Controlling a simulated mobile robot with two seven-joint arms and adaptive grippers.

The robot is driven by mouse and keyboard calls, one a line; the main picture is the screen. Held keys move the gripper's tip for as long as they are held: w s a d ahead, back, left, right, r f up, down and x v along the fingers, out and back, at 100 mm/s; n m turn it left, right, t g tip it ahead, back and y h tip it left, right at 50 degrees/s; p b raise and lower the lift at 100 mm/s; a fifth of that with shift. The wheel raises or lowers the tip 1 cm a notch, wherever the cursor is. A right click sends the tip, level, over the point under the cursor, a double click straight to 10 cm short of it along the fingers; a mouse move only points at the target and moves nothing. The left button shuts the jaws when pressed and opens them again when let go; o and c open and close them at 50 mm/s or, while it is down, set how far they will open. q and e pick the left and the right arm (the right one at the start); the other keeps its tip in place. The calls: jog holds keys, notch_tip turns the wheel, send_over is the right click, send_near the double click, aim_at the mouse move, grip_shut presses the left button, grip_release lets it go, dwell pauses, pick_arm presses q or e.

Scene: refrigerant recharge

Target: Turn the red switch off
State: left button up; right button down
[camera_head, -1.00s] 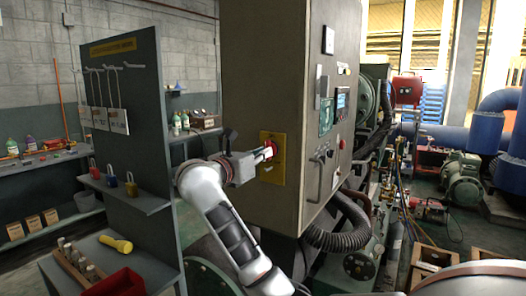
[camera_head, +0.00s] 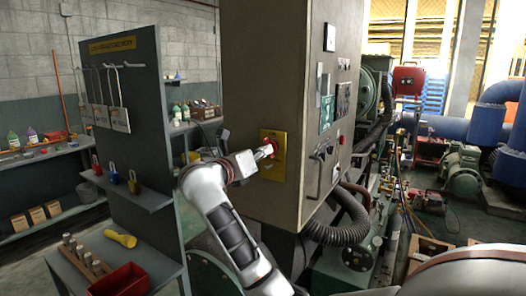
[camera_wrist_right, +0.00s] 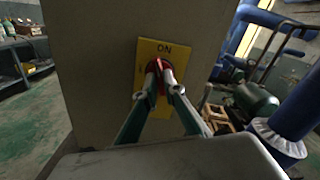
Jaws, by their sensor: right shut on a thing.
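The red switch (camera_head: 267,149) sits on a yellow plate (camera_head: 279,160) on the side of the tall grey cabinet (camera_head: 262,75). My right gripper (camera_head: 264,152) is at the switch, its fingers closed on the red handle. In the right wrist view the two fingertips (camera_wrist_right: 160,75) lie on either side of the red handle (camera_wrist_right: 155,67), in front of the yellow plate (camera_wrist_right: 174,48) with "ON" at its top. The fingers hide much of the handle, so I cannot tell its exact angle. My left gripper is not in view.
A dark board (camera_head: 123,95) with hanging tags and coloured padlocks (camera_head: 114,174) stands left of the cabinet. Below it are a yellow flashlight (camera_head: 120,239) and a red bin (camera_head: 120,281). A black hose (camera_head: 338,232), pipes and machinery crowd the right.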

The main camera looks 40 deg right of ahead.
jog(key=shift+a, duration=0.1)
jog(key=n, duration=0.4)
jog(key=shift+n, duration=0.3)
jog(key=n, duration=0.4)
dwell(0.4)
